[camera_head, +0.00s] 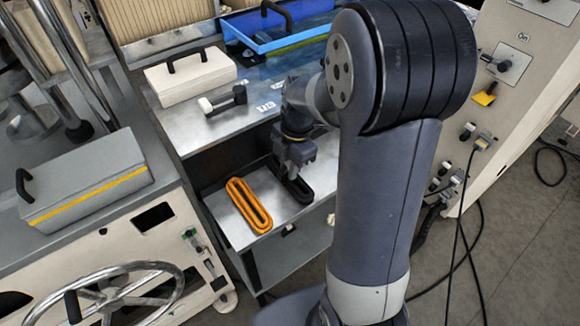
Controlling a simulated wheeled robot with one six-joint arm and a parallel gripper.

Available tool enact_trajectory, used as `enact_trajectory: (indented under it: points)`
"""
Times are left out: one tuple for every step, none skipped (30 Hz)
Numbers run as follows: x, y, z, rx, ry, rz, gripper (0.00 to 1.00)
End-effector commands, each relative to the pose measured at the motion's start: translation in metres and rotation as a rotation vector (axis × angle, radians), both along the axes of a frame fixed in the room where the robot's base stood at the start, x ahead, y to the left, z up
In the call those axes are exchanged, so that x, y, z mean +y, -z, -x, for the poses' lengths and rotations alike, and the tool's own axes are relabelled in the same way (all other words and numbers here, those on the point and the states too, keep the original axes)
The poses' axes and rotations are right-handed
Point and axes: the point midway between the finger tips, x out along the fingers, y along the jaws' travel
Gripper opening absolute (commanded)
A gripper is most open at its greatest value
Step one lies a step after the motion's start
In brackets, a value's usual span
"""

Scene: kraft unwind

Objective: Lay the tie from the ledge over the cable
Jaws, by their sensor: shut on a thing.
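My gripper (295,163) points down over the lower metal ledge (222,208). It is shut on a dark elongated loop (299,189), which looks like the tie. The loop is at or just above the ledge surface; I cannot tell whether it touches. My gripper hides its far end. An orange elongated loop (249,205) lies flat on the ledge to the left, apart from the dark one. A black cable (459,210) hangs down the cream panel on the right and runs onto the floor. I cannot tell which cable the task means.
Above the ledge, a metal shelf (200,127) holds a white case (190,76), a small black-and-white handled tool (222,100) and a blue tray (275,35). A grey box (85,180) and a handwheel (115,298) are at left. My arm covers the centre right.

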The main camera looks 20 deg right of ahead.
Motion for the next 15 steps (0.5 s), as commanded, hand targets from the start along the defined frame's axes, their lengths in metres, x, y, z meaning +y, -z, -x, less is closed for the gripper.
enact_trajectory:
  points:
    - [0.0000,0.0183,0.0074,0.028,-0.001,0.001,0.04]
    - [-0.0001,0.0186,0.0074,0.028,-0.001,0.001,0.04]
    - [-0.0002,0.0188,0.0073,0.028,-0.001,0.001,0.04]
    - [-0.0001,0.0190,0.0073,0.028,-0.001,0.001,0.04]
    - [-0.0001,0.0192,0.0073,0.028,-0.002,0.001,0.04]
    - [-0.0002,0.0194,0.0073,0.028,-0.002,0.001,0.04]
    - [-0.0001,0.0196,0.0073,0.028,-0.002,0.002,0.04]
    - [-0.0003,0.0197,0.0074,0.028,-0.002,0.002,0.04]
    - [-0.0002,0.0199,0.0074,0.029,-0.002,0.002,0.04]
    - [-0.0003,0.0200,0.0074,0.029,-0.002,0.002,0.04]
    - [-0.0003,0.0201,0.0074,0.029,-0.002,0.002,0.04]
    - [-0.0003,0.0203,0.0074,0.029,-0.003,0.002,0.04]
    - [-0.0003,0.0204,0.0073,0.029,-0.003,0.002,0.23]
    - [-0.0003,0.0205,0.0073,0.029,-0.003,0.002,0.26]
    - [-0.0005,0.0205,0.0074,0.029,-0.003,0.002,0.29]
